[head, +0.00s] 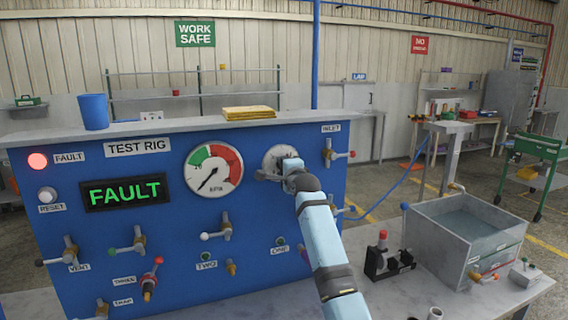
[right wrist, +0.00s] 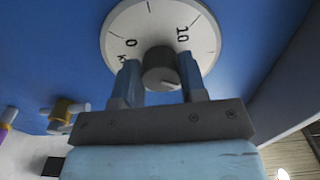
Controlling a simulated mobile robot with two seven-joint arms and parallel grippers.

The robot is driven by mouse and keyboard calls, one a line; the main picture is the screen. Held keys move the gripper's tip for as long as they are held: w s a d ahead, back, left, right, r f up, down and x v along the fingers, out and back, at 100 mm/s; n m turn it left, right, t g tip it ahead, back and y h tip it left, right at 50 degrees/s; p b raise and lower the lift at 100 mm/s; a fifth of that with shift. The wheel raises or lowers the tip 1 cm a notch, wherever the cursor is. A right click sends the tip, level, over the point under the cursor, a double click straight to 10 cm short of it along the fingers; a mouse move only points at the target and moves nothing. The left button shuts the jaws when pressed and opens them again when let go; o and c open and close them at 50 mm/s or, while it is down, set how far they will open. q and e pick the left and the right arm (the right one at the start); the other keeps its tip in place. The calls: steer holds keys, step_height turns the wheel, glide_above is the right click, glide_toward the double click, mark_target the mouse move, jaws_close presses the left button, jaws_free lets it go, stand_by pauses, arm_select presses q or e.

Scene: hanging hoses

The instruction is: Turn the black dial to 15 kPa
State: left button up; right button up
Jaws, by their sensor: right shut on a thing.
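The black dial (right wrist: 160,66) sits at the middle of a round white scale plate (right wrist: 118,30), with 0 and 10 readable on it; the unit lettering is partly covered. In the right wrist view, my right gripper (right wrist: 158,80) has one finger on each side of the dial and is shut on it. A short pale mark shows on the dial's lower right. In the head view the scale plate (head: 280,153) is on the blue test rig (head: 270,210), and my right gripper (head: 275,174) hides the dial. My left gripper is not in view.
The green display (head: 125,192) reads FAULT, and a red fault lamp (head: 37,160) is lit. The inlet valve (head: 335,154) is close to the right. Several valves stick out below. A water tank (head: 465,230) stands right.

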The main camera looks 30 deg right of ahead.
steer(key=shift+f+n+p, duration=0.15)
steer(key=shift+n+p, duration=1.05)
steer(key=shift+n, duration=2.5)
steer(key=o, duration=0.9)
steer(key=shift+s, duration=0.1)
steer(key=b+v, duration=0.3)
steer(key=v, duration=1)
steer(key=shift+s+a, duration=0.1)
steer(key=shift+s, duration=0.2)
